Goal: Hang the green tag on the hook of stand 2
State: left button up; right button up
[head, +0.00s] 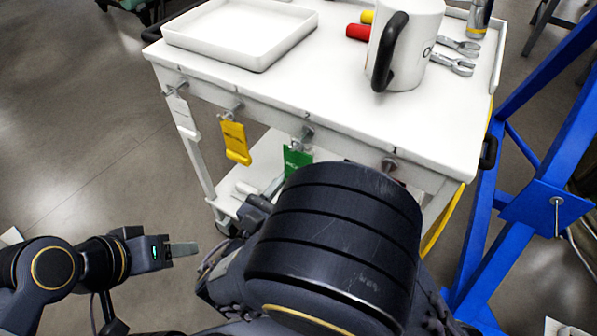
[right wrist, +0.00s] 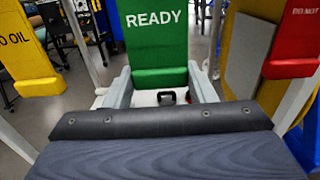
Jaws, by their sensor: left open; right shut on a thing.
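The green tag (head: 297,160) is below a hook (head: 303,134) on the cart's front edge, partly hidden by my right arm. In the right wrist view it reads "READY" (right wrist: 155,45). My right gripper (right wrist: 162,82) is shut on its lower part, one grey finger at each side. I cannot tell whether the tag still hangs on the cart hook. A blue stand (head: 520,95) at the right has a plate with a small metal peg or hook (head: 556,203); no number shows, so I cannot tell if it is stand 2. My left gripper (head: 183,249) is open and empty, lower left.
The white cart (head: 400,125) carries a tray (head: 240,35), a mug (head: 405,45) and wrenches (head: 455,60). A white tag (head: 183,117) and a yellow tag (head: 236,143) hang left of the green one. A red tag (right wrist: 293,40) hangs on the right. Floor at left is clear.

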jog(key=shift+s+a, duration=0.3)
jog(key=shift+s, duration=0.2)
jog(key=shift+p+v, duration=0.4)
jog(key=shift+v, duration=0.9)
jog(key=shift+d, duration=0.1)
